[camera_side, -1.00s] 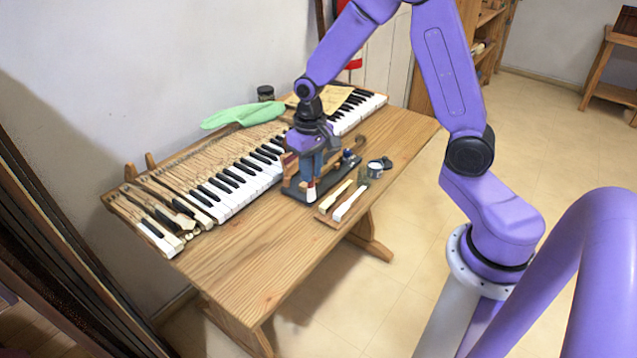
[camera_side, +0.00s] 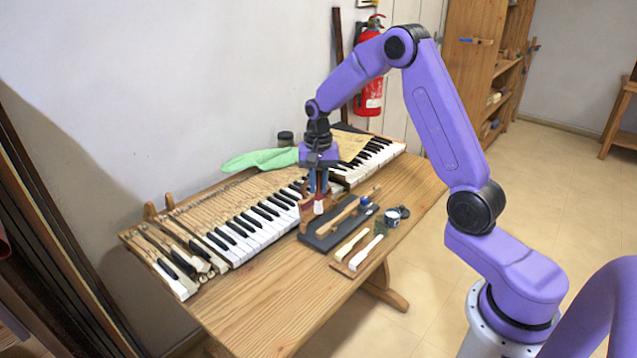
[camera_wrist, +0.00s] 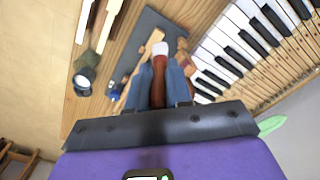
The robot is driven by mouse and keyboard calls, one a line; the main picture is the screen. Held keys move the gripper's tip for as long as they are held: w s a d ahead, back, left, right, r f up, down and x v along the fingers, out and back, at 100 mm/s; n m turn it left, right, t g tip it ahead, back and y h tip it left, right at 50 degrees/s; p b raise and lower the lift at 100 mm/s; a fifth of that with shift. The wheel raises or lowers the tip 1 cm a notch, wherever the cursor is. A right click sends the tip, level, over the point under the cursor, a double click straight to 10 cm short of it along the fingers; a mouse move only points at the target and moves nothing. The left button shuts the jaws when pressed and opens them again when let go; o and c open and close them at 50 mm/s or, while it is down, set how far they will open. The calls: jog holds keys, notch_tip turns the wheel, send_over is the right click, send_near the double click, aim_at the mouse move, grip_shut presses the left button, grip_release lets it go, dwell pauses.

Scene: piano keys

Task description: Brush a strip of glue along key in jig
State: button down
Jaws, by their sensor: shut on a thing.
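My gripper (camera_side: 319,192) is shut on a brush (camera_wrist: 159,80) with a red-brown handle and a white tip. The tip also shows in the side view (camera_side: 319,208). The brush hangs tip down beside the jig's upright wooden block (camera_side: 306,213); I cannot tell whether the tip touches anything. The jig's dark base (camera_side: 318,242) lies on the table in front of the keyboard. A bare wooden key (camera_side: 345,216) lies along it, to the right of the brush in the side view. Any glue on it is too small to make out.
A small open pot (camera_side: 391,216) stands right of the jig. A small wooden tray (camera_side: 343,266) with two pale key pieces lies at the table's front edge. The table's front left is clear.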

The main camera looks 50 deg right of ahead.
aim_at(319, 212)
jog(key=shift+f, duration=3.05)
jog(key=shift+d+f, duration=0.2)
jog(key=shift+f, duration=0.35)
jog(key=shift+s+d, duration=0.1)
jog(key=shift+d, duration=6.85)
jog(key=shift+a, duration=7.1)
jog(key=shift+a+r, duration=0.1)
jog(key=shift+r, duration=4)
